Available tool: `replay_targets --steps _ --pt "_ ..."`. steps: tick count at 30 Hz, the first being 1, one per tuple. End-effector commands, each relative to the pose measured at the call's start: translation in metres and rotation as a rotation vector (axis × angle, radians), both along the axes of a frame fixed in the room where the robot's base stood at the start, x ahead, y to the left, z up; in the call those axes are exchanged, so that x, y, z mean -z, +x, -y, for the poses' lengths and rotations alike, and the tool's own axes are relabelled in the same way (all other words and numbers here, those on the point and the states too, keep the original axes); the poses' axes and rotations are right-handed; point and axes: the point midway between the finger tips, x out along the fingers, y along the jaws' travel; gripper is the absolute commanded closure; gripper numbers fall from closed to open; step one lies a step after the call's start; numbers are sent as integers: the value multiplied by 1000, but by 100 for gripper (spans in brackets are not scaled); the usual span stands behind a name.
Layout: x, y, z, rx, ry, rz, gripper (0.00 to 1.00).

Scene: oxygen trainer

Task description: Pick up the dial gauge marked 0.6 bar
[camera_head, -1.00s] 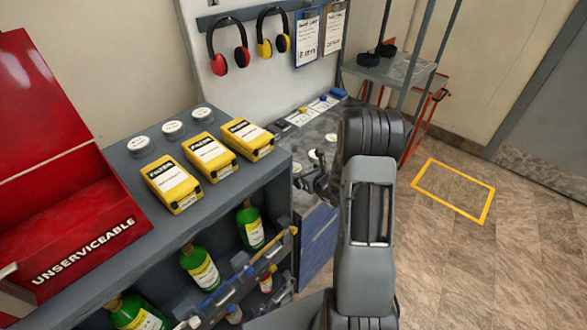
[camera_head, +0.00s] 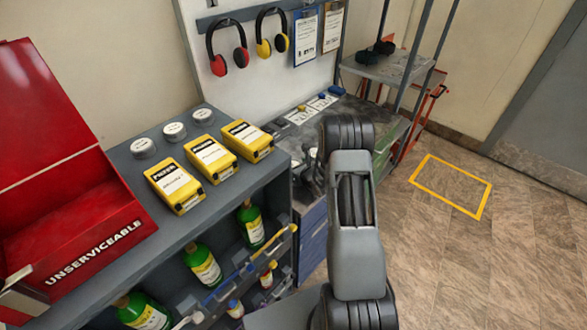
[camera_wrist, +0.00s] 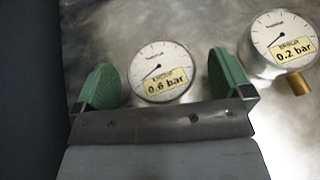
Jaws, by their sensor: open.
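The dial gauge marked 0.6 bar (camera_wrist: 160,68) has a round white face with a yellow label. It lies on a grey metal surface in the wrist view. My gripper (camera_wrist: 163,82) is open, with one green-padded finger on each side of this gauge and a visible gap on both sides. I cannot tell how far above the surface the fingers are. A second gauge, marked 0.2 bar (camera_wrist: 283,40), with a brass stem, lies to the right. In the head view my arm hides most of the gripper and the gauges.
A grey shelf unit (camera_head: 200,135) with several yellow boxes, round white-topped tins and green bottles stands left of my arm. A red bin marked UNSERVICEABLE (camera_head: 85,245) is at far left. A metal rack (camera_head: 385,68) stands behind. Floor at right is clear, with a yellow outlined rectangle (camera_head: 450,186).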

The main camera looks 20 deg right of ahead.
Motion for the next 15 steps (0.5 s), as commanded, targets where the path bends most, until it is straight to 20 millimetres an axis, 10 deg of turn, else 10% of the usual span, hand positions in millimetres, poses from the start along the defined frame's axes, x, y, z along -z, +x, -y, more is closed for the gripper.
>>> replay_targets --steps 15 --pt "0 0 0 0 0 0 50"
